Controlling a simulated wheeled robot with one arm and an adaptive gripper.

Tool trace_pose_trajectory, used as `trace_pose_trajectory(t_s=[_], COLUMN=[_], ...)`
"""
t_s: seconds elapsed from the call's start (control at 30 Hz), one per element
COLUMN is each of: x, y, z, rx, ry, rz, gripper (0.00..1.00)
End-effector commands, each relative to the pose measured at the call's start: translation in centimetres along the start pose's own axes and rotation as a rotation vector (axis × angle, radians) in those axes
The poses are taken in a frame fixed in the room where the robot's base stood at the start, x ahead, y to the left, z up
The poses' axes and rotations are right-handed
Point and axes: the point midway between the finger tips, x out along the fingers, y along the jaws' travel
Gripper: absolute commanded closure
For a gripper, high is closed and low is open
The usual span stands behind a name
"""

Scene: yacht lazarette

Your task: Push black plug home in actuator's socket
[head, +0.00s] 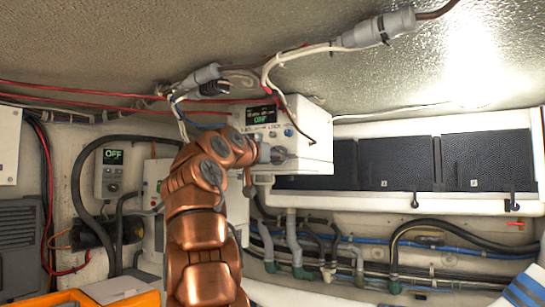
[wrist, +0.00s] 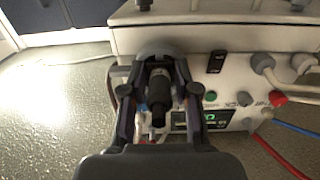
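The white actuator box (head: 312,140) hangs under the ceiling in the head view, with a lit display reading OFF. It also shows in the wrist view (wrist: 215,38), turned upside down. My gripper (head: 272,153) is up against its front face, mostly behind my copper arm. In the wrist view the black plug (wrist: 158,85) lies between my gripper's fingers (wrist: 160,72), which close in on both sides of it. Its front end points at a grey round socket collar (wrist: 158,48) on the box. The fingers hide the joint, so I cannot tell how deep the plug sits.
Grey cable connectors (head: 380,27) and loose wires hang above the box. Beside the socket are a green button (wrist: 210,98), a black switch (wrist: 216,62) and a red-collared cable (wrist: 278,97). Dark panels (head: 395,163) stand right of the box, with hoses (head: 440,228) below.

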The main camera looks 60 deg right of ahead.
Motion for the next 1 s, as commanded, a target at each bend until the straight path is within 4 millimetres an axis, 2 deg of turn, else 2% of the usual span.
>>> trace_pose_trajectory(t_s=[0.03, 0.2, 0.73, 1.0], x=[0.0, 0.0, -0.1, -1.5], y=[0.0, 0.1, 0.0, -0.1], z=[0.0, 0.0, 0.0, -0.3], rx=[0.000, 0.000, 0.000, -0.002], ry=[0.000, 0.000, 0.000, 0.005], rz=[0.000, 0.001, 0.001, 0.001], gripper=[0.61, 0.45, 0.45, 0.45])
